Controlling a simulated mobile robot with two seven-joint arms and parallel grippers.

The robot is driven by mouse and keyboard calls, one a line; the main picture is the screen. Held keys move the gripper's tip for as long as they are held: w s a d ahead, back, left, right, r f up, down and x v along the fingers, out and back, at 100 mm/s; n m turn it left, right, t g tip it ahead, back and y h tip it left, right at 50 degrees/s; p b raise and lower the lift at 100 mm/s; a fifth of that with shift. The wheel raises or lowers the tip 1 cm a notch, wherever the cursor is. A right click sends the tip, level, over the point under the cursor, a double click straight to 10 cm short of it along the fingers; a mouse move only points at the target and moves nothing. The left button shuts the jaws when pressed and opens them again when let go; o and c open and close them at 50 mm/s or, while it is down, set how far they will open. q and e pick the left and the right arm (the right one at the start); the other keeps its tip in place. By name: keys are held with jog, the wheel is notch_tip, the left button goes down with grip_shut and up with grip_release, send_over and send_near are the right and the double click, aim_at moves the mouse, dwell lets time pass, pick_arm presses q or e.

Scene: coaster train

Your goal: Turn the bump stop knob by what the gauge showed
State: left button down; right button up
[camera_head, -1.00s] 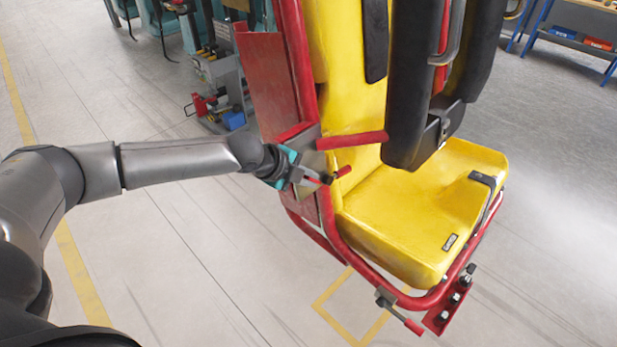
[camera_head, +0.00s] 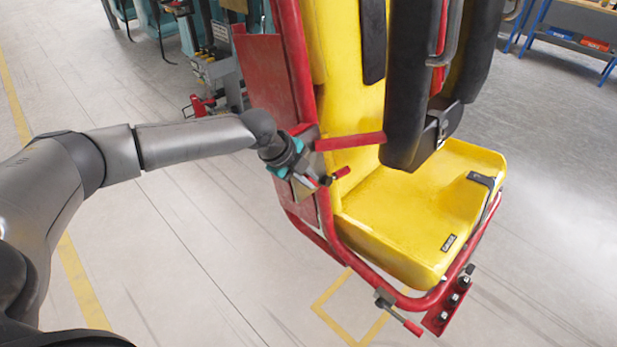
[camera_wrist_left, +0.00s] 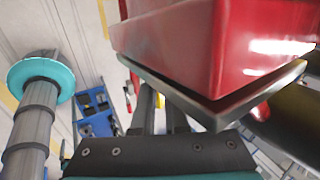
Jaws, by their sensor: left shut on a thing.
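My left gripper (camera_head: 312,184), with teal parts at its wrist, is at the left side of the yellow seat (camera_head: 410,215), beside the red side frame. It is shut on a small part there, which appears to be the bump stop knob; the fingers hide most of it. A short red-tipped handle (camera_head: 341,172) sticks out just right of the fingers. In the left wrist view the fingers (camera_wrist_left: 162,110) reach in under a red block (camera_wrist_left: 210,45) with a grey plate (camera_wrist_left: 205,105) below it. I cannot make out a gauge. My right gripper is not in view.
A red bar (camera_head: 350,142) crosses just above my gripper. Black padded restraints (camera_head: 408,85) hang over the seat. A red-handled lever (camera_head: 400,314) is at the frame's bottom front. Grey machinery (camera_head: 222,72) stands behind left. Floor at left is clear.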

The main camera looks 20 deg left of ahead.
pick_arm(q)
jog(key=c, duration=0.9)
grip_release()
jog(key=shift+a, duration=0.1)
jog(key=shift+c, duration=0.2)
jog(key=b+v, duration=0.1)
jog(key=v, duration=1.4)
jog(key=shift+a, duration=0.15)
